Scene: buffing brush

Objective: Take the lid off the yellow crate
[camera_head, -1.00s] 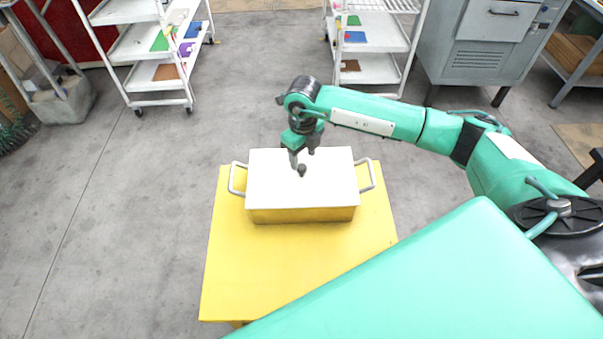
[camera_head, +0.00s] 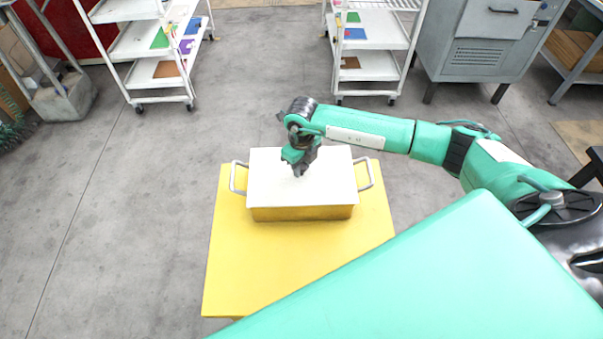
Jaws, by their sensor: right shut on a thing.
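The yellow crate (camera_head: 303,213) stands on a yellow table, with a grey handle at its left end and another at its right end. Its flat white lid (camera_head: 330,187) lies on top and covers the opening, so the inside is hidden. My right gripper (camera_head: 299,172) points down at the middle of the lid and is shut on the lid's small dark knob, which the fingers now hide. The lid looks level and seated on the crate. My left gripper is not in view.
The yellow table (camera_head: 265,265) is bare in front of the crate. My green body covers the lower right. White trolleys (camera_head: 160,70) (camera_head: 372,65) and a grey cabinet (camera_head: 485,55) stand at the back. The grey floor to the left is clear.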

